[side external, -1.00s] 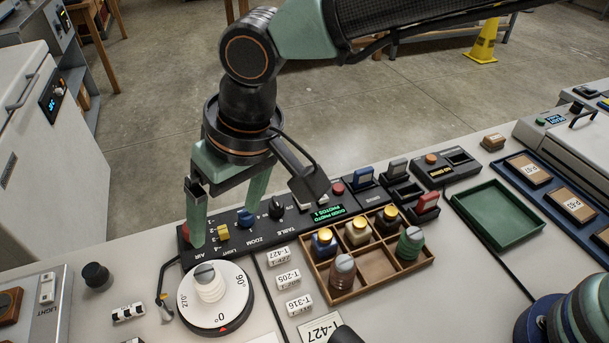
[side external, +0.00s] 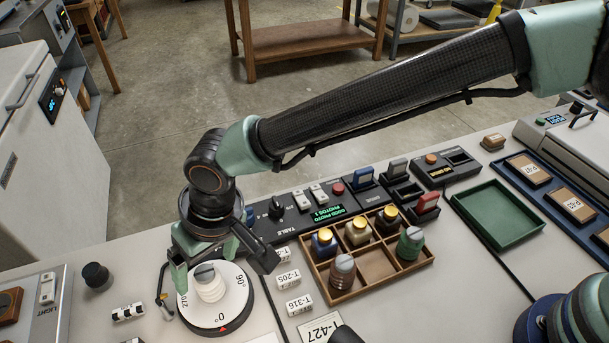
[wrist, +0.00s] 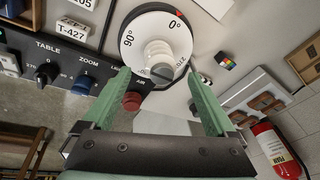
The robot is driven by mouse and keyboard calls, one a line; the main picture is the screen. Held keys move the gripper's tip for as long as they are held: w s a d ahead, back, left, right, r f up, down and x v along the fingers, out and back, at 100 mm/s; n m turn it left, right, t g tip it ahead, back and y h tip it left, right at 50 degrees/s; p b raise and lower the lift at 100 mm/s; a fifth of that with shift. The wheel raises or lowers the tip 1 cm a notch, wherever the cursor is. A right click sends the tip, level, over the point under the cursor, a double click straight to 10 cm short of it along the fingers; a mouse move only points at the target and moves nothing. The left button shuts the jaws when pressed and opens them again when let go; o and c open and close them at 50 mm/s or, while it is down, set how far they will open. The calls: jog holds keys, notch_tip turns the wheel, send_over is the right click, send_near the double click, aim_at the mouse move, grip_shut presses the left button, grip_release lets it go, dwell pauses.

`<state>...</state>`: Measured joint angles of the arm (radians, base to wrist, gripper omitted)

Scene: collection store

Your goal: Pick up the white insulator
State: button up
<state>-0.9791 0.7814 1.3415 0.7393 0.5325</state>
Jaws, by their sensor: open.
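The white insulator (side external: 209,283) is a ribbed piece with a grey slotted top. It stands upright on the round white turntable (side external: 236,316), which is marked in degrees. It also shows in the wrist view (wrist: 158,58), ahead of and between the fingertips. My gripper (side external: 206,268) is open with green fingers just above the turntable, near the insulator's top. In the wrist view my gripper (wrist: 158,72) has one finger on each side of the insulator, with visible gaps. I cannot tell from these views how far down the fingers reach beside it.
A black control panel (side external: 288,228) with knobs runs behind the turntable. A wooden divided tray (side external: 376,266) holding several other insulators stands to the right. White labels (side external: 288,279) lie between them. A green tray (side external: 497,214) is empty. A black knob-like piece (side external: 96,275) stands at left.

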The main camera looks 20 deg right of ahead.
jog(key=shift+x, duration=1.15)
grip_shut()
jog(key=shift+r, duration=0.15)
